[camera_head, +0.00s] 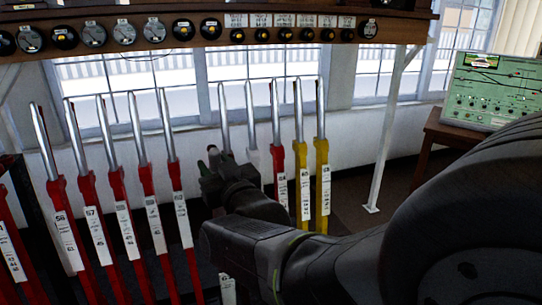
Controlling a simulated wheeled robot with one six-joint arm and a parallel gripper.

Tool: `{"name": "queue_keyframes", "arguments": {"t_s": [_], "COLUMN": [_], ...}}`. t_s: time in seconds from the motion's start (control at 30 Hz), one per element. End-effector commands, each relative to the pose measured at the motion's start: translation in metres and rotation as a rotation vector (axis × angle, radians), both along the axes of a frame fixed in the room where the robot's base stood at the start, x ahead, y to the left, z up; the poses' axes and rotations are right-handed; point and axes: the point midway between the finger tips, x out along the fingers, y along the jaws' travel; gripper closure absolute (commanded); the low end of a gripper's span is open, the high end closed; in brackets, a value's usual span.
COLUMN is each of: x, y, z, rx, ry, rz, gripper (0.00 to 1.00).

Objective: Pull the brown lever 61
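A row of levers with silver handles stands in a frame. No lever clearly shows as brown, and I cannot read a plain 61 on any label. One lever with a silver handle (224,118) stands behind my gripper (208,160), which hides its middle, so its colour is unclear. My dark gripper is at about the height of the lower ends of the handles, fingertips pointing up and left. It overlaps that lever in the picture; contact cannot be told. The finger gap is too small and dark to judge.
Several red levers (147,182) stand to the left. A white lever (252,158), a red lever (279,158) and two yellow levers (322,160) stand to the right. A shelf of dials (125,34) runs above. A green panel (490,92) sits on a wooden table (455,132) at right.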

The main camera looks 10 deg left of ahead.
Motion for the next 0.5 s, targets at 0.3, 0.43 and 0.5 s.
{"name": "queue_keyframes", "arguments": {"t_s": [0.3,0.43,0.5], "x": [0.001,-0.0032,-0.008], "y": [-0.0006,-0.0045,-0.0089], "z": [0.0018,0.0018,0.0014], "rx": [0.004,0.005,0.006], "ry": [-0.002,-0.004,-0.004], "rz": [-0.004,-0.004,-0.004], "gripper": [0.55,0.55,0.55]}}
